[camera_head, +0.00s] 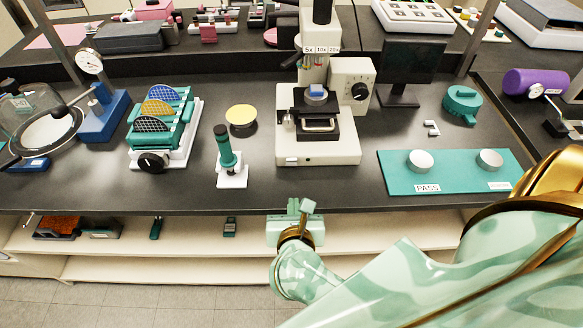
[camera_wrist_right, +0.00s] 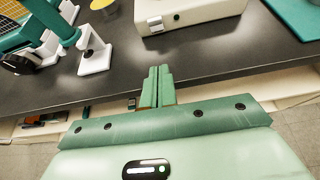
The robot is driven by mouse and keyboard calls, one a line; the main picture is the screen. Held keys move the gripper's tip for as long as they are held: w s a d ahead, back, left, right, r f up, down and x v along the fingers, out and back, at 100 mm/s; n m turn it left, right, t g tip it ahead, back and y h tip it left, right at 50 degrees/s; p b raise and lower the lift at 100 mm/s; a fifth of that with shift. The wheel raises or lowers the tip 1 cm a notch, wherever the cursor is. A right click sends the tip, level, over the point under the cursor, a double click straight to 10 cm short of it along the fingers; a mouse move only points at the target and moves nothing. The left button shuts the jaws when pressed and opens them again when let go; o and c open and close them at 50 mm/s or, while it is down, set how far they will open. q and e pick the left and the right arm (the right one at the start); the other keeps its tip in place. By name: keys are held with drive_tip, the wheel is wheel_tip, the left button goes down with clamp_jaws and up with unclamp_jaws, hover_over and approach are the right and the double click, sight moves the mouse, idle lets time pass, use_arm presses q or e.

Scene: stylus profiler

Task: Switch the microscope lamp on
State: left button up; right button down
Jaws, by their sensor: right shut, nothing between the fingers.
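The microscope (camera_head: 345,151) stands mid-bench, a cream base with a black stage and a column marked 5x 10x 20x. A cream box with a black dial (camera_head: 359,91) adjoins it on the right. A small dark spot, perhaps a switch, is on the base's front face; it shows in the right wrist view (camera_wrist_right: 176,17). I cannot tell whether the lamp is lit. My right gripper (camera_head: 301,206) is shut and empty, just in front of the bench edge below the microscope's front. Its closed green fingers (camera_wrist_right: 157,78) point toward the base, apart from it. My left gripper is not in view.
A teal and white stand (camera_head: 232,181) and a wafer rack (camera_head: 190,145) are left of the microscope. A teal PASS mat (camera_head: 455,178) with two discs lies right. A dark monitor (camera_head: 412,70) stands behind. Bare bench lies before the base.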

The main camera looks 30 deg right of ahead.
drive_tip(key=shift+w, duration=0.15)
drive_tip(key=b, duration=0.1)
approach(292, 162)
drive_tip(key=f, duration=0.1)
drive_tip(key=w+f, duration=0.1)
drive_tip(key=f, duration=0.1)
drive_tip(key=d+f, duration=0.1)
drive_tip(key=shift+w+f, duration=0.15)
drive_tip(key=shift+w, duration=0.1)
drive_tip(key=shift+w+d+r+p, duration=0.15)
drive_tip(key=shift+w+d+r, duration=0.15)
drive_tip(key=shift+w, duration=0.2)
drive_tip(key=shift+w+d+r+p, duration=0.15)
drive_tip(key=shift+w+d+r, duration=0.15)
drive_tip(key=shift+w, duration=0.25)
drive_tip(key=shift+w+d+r, duration=0.15)
drive_tip(key=shift+w+d, duration=0.15)
drive_tip(key=shift+w, duration=0.2)
